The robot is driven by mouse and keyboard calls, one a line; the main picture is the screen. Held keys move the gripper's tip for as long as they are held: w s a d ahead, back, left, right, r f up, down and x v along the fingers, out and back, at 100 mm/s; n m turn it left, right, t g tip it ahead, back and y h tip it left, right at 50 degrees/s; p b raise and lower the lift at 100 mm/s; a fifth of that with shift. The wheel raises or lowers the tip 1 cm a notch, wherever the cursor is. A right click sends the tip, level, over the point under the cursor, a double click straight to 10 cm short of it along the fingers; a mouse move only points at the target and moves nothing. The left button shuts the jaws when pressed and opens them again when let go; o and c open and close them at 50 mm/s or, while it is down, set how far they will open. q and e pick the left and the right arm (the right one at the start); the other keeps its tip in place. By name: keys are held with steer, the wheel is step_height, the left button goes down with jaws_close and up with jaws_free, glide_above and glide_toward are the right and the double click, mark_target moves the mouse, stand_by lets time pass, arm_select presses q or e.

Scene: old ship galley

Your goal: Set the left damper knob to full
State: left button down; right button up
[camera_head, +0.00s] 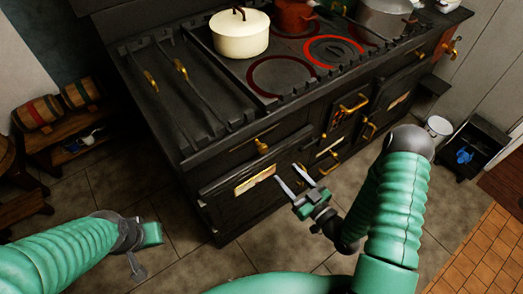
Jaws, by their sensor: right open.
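The black stove (215,170) fills the upper middle of the head view. A small brass knob (262,146) sticks out of its front at the left, under the top edge; it looks like the left damper knob, but I cannot read its setting. My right gripper (289,175) is open and empty, in front of the stove's lower front. Its fingertips are below and a little right of that knob, apart from it in the picture. My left gripper (142,250) is at the lower left, over the floor and away from the stove; its jaws do not show clearly.
A cream pot (240,34) stands on the stove top, near a red-glowing burner ring (333,50). Brass handles (352,104) jut from the stove front further right. A wooden rack with small barrels (38,112) is at the left. The tiled floor (190,262) before the stove is clear.

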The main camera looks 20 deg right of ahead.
mark_target(264, 152)
steer(key=x, duration=1.2)
steer(key=shift+w+a, duration=0.15)
steer(key=shift+a, duration=0.2)
steer(key=shift+w, duration=0.6)
steer(key=shift+a, duration=0.1)
steer(key=shift+c, duration=0.3)
jaws_close()
